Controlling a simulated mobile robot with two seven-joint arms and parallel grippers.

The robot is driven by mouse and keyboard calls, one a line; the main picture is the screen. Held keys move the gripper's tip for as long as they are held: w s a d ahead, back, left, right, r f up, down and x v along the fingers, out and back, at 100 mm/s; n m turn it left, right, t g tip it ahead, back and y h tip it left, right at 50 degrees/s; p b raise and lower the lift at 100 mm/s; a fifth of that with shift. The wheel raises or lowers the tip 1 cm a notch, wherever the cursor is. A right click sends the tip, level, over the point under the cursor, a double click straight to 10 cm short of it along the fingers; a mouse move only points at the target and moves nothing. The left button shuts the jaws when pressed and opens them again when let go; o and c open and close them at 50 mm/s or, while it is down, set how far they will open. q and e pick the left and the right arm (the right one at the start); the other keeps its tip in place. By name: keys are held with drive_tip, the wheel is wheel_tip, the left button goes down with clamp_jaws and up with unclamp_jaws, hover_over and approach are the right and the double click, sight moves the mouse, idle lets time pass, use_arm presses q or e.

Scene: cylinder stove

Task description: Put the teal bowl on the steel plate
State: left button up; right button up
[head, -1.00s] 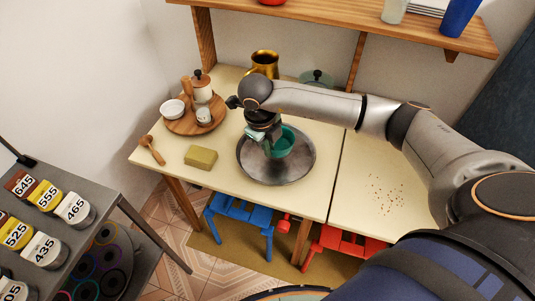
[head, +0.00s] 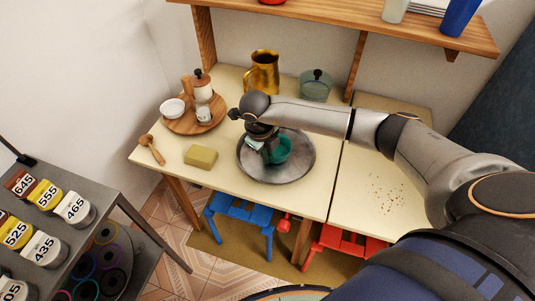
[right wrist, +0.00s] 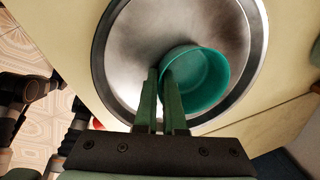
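The teal bowl (head: 278,150) is upright over the steel plate (head: 298,172), inside its rim, and seems to rest on it or be very close to it. My right gripper (head: 262,142) is shut on the bowl's left rim. In the right wrist view the two fingers (right wrist: 160,95) lie close together at the edge of the bowl (right wrist: 203,80), with the plate (right wrist: 135,45) beneath. The exact contact between bowl and plate is hidden.
A yellow sponge (head: 201,156) and a wooden spoon (head: 151,148) lie left of the plate. A round wooden tray (head: 178,126) holds a pot, a cup and a white bowl. A brass jug (head: 263,72) and a lidded green pot (head: 316,86) stand behind. A shelf (head: 340,28) hangs above.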

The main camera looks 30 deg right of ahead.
drive_tip(key=o, duration=0.3)
drive_tip(key=shift+o, duration=0.2)
wheel_tip(320, 180, up, 12)
drive_tip(key=a, duration=0.2)
drive_tip(key=shift+s, duration=0.35)
drive_tip(key=shift+r, duration=0.1)
